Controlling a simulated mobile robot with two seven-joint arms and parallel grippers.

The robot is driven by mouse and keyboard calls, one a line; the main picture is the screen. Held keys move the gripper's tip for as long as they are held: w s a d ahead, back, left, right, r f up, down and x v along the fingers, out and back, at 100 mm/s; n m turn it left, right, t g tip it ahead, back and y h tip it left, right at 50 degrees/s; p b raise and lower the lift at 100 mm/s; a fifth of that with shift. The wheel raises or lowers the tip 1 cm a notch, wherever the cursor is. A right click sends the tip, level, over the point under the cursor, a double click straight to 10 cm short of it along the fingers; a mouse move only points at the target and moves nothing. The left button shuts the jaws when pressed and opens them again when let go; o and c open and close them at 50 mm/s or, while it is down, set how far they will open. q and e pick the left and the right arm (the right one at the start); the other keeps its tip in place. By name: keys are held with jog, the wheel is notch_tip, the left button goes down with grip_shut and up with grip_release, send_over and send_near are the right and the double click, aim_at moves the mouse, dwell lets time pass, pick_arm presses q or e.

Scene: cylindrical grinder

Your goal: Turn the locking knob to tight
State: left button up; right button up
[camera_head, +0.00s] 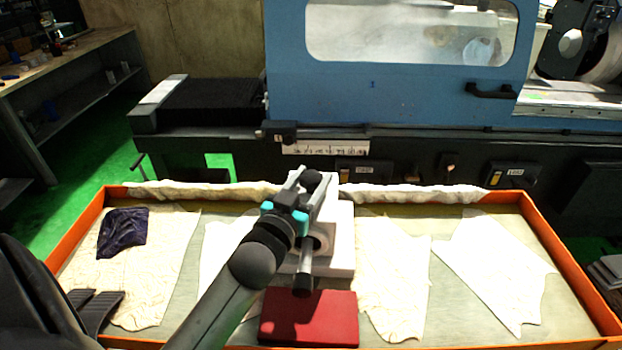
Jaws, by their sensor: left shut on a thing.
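A white block-shaped fixture (340,245) stands in the orange-rimmed tray, behind a red block (310,318). My left gripper (311,186) reaches in from the lower left over the fixture. It is shut on a dark, rounded piece that looks like the locking knob (312,179), at the far upper side of the fixture. The gripper hides much of the knob and fixture, and I cannot read the knob's turn position. A short rod with a black end (303,283) sticks out toward me from the fixture's round opening.
The orange-rimmed tray (565,258) holds pale cloths (490,270) and a dark purple cloth (123,232) at left. A blue grinder cover (400,90) stands behind it. A workbench (70,70) is at far left. Space above the tray's right side is clear.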

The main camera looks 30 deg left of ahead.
pick_arm(q)
grip_shut()
jog(key=shift+h, duration=0.3)
